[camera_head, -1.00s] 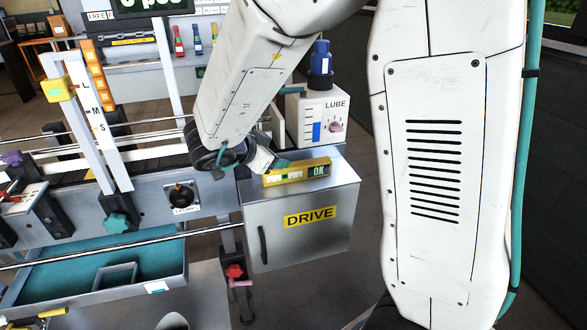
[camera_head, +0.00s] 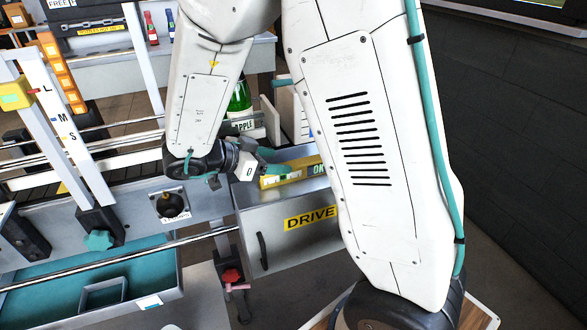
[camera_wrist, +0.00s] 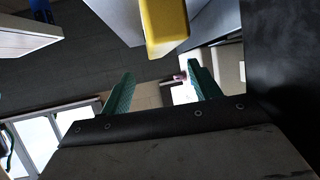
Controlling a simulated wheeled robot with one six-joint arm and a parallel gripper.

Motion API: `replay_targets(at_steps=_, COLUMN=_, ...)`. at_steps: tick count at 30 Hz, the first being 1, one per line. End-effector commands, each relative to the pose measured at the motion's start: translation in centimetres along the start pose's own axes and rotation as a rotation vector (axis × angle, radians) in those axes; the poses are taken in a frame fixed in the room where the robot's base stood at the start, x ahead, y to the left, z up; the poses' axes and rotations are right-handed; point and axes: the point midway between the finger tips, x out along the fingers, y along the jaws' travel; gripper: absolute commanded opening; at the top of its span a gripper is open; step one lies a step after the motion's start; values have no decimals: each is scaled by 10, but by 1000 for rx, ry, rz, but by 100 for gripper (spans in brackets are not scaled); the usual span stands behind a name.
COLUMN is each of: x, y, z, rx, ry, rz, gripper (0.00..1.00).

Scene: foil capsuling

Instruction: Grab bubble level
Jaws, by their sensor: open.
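The bubble level (camera_head: 299,175) is a yellow bar with a dark "OK" display. It lies on top of the grey DRIVE cabinet (camera_head: 290,236) in the head view, with its right end hidden behind my arm. The yellow body at the top of the wrist view (camera_wrist: 165,25) appears to be the level. My gripper (camera_head: 274,162) is at the level's left end in the head view; whether it touches cannot be told. In the wrist view my gripper (camera_wrist: 161,67) has its teal fingers spread apart, with nothing between them and the yellow body beyond their tips.
The white lube box (camera_head: 287,110) stands behind the level, mostly hidden by my arm. A green bottle (camera_head: 240,98) stands behind my gripper. A teal-lined tray (camera_head: 60,280) and metal rails are at the left. Floor is open at the right.

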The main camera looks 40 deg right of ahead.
Motion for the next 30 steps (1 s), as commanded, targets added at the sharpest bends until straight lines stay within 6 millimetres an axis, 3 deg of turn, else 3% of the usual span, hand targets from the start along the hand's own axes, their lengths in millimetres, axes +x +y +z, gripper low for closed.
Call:
replay_targets(at_steps=12, x=56, y=0, z=4, rx=1, ry=-1, rz=2, gripper=62)
replay_targets(at_steps=21, x=60, y=0, z=4, rx=1, ry=-1, rz=-1, gripper=62)
replay_targets(at_steps=23, x=60, y=0, z=4, rx=1, ry=-1, rz=-1, gripper=48)
replay_targets(at_steps=27, x=60, y=0, z=4, rx=1, ry=-1, rz=-1, gripper=9)
replay_targets(at_steps=28, x=60, y=0, z=5, rx=1, ry=-1, rz=-1, gripper=2)
replay_targets(at_steps=30, x=60, y=0, z=5, rx=0, ry=-1, rz=-1, gripper=3)
